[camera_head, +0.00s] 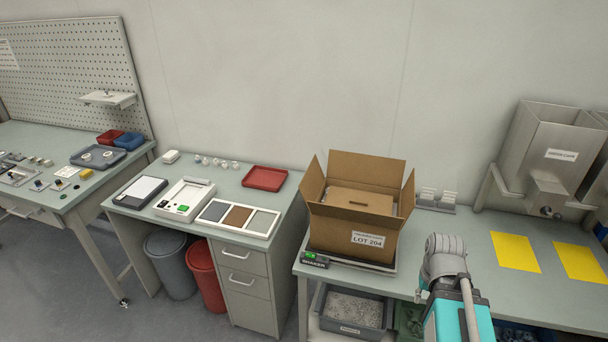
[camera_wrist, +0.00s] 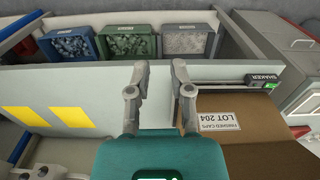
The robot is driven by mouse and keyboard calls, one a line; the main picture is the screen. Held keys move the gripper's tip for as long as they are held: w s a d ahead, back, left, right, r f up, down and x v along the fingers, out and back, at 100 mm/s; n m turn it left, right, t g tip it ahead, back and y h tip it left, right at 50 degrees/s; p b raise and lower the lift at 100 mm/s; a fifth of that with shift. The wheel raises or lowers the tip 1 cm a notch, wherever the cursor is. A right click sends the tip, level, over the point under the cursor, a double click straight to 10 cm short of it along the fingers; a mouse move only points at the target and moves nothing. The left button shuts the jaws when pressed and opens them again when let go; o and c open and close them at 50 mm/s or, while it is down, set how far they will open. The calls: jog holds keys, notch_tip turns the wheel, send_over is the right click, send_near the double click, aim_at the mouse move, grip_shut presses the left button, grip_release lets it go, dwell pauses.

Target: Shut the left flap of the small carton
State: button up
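The small carton (camera_head: 345,236) is a brown box labelled LOT 204, standing on a flat scale-like base at the left end of the right bench. Its left flap (camera_head: 313,179) stands up and leans outward. The back flap (camera_head: 366,168) and right flap (camera_head: 408,193) also stand up. A brown panel with a slot (camera_head: 358,201) shows inside. In the wrist view, the carton (camera_wrist: 240,135) is at the lower right, partly cut off. My gripper (camera_wrist: 158,68) is open and empty, its two grey fingers apart, beside the carton and over the bench. The left flap is not clear in that view.
Yellow mats (camera_head: 515,251) lie on the bench to the right. A metal hopper (camera_head: 545,150) stands behind them, and a small grey rack (camera_head: 436,199) stands behind the carton's right side. A shaker control box (camera_head: 315,259) sits at the carton's front left.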

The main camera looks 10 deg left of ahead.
jog(key=shift+r+p, duration=0.35)
jog(key=shift+r, duration=0.15)
grip_shut()
notch_tip(320, 180, up, 5)
jog(key=p, duration=0.4)
jog(key=shift+f+p, duration=0.1)
jog(key=shift+p, duration=0.3)
jog(key=shift+s, duration=0.15)
